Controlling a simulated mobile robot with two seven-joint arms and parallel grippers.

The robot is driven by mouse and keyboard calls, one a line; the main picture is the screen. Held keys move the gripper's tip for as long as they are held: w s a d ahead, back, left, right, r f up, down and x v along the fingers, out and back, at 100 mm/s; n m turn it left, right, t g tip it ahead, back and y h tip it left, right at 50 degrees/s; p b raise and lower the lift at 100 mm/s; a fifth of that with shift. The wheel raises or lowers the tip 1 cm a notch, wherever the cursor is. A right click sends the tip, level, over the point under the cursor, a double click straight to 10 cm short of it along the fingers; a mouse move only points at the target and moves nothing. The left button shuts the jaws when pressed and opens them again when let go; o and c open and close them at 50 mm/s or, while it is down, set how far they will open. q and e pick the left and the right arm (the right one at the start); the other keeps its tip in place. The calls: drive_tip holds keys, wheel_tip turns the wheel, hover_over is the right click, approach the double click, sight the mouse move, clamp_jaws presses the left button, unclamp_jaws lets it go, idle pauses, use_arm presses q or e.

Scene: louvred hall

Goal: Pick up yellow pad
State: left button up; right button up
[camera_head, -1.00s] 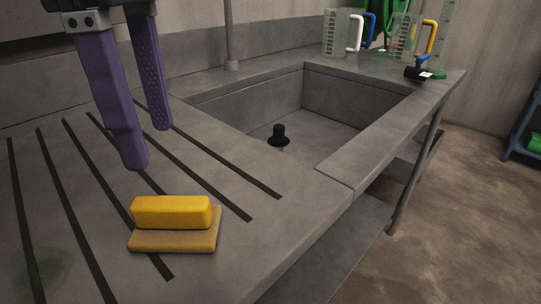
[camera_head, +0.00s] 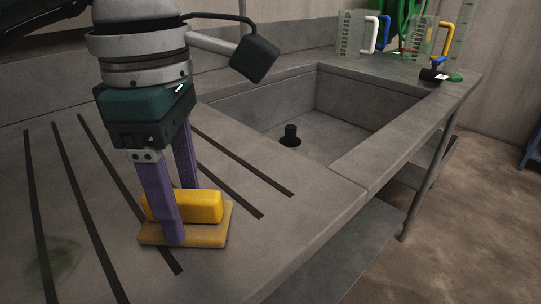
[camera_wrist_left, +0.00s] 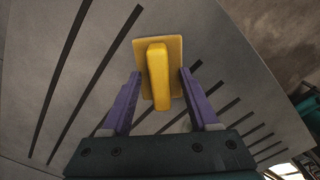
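The yellow pad shows as a bright yellow block (camera_head: 205,207) on a flat tan-yellow base (camera_head: 214,233), lying on the grooved grey drainboard (camera_head: 95,275). My left gripper (camera_head: 177,212) comes down over it with purple fingers apart, one on the near side and one on the far side. The near finger hides part of the pad, and the far fingertip is hidden behind the block. In the left wrist view the pad (camera_wrist_left: 158,76) lies between the fingertips, with gaps beside the block. I cannot tell whether the fingers touch the base. My right gripper is out of view.
A sunken grey sink (camera_head: 340,105) with a black drain plug (camera_head: 290,135) lies right of the pad. Clear measuring jugs (camera_head: 357,33) and a black item (camera_head: 433,75) stand at the back right. The counter's front edge runs right of the pad.

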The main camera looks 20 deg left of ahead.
use_arm(q)
clamp_jaws()
idle(0.3)
idle(0.3)
